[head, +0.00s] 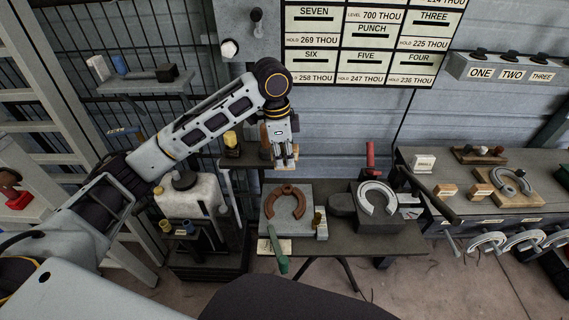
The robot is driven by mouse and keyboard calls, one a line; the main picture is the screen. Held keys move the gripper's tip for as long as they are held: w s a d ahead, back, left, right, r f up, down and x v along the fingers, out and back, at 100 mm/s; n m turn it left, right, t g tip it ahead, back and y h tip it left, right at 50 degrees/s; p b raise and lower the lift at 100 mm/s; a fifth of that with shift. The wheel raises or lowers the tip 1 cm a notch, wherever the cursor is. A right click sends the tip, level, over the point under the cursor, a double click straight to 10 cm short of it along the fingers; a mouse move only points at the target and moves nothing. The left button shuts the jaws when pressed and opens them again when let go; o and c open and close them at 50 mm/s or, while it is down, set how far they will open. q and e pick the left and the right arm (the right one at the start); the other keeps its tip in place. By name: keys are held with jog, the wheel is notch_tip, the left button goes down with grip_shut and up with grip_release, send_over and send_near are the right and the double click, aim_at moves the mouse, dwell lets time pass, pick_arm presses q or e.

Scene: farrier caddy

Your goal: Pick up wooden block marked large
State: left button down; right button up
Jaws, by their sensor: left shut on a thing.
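My left gripper (284,160) reaches in from the left and points down above the back of the small middle bench. It is shut on a small pale wooden block (284,166), mostly hidden between the fingertips. Any marking on that block is too small to read. On the right bench stand a pale labelled block (424,163) and two tan wooden blocks (445,190) and (480,191); their words cannot be read. My right gripper is out of view.
The middle bench carries a rusty horseshoe (273,207) on a grey slab, a grey horseshoe (388,199) and a green-handled tool (277,250). A white jug (190,197) stands left of it. The right bench (510,205) holds another horseshoe. A sign board (368,45) hangs behind.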

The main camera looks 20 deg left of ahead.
pick_arm(q)
jog(key=shift+r, duration=0.25)
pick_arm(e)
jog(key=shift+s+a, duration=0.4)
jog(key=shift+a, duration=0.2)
pick_arm(q)
jog(key=c, duration=1.9)
grip_release()
grip_shut()
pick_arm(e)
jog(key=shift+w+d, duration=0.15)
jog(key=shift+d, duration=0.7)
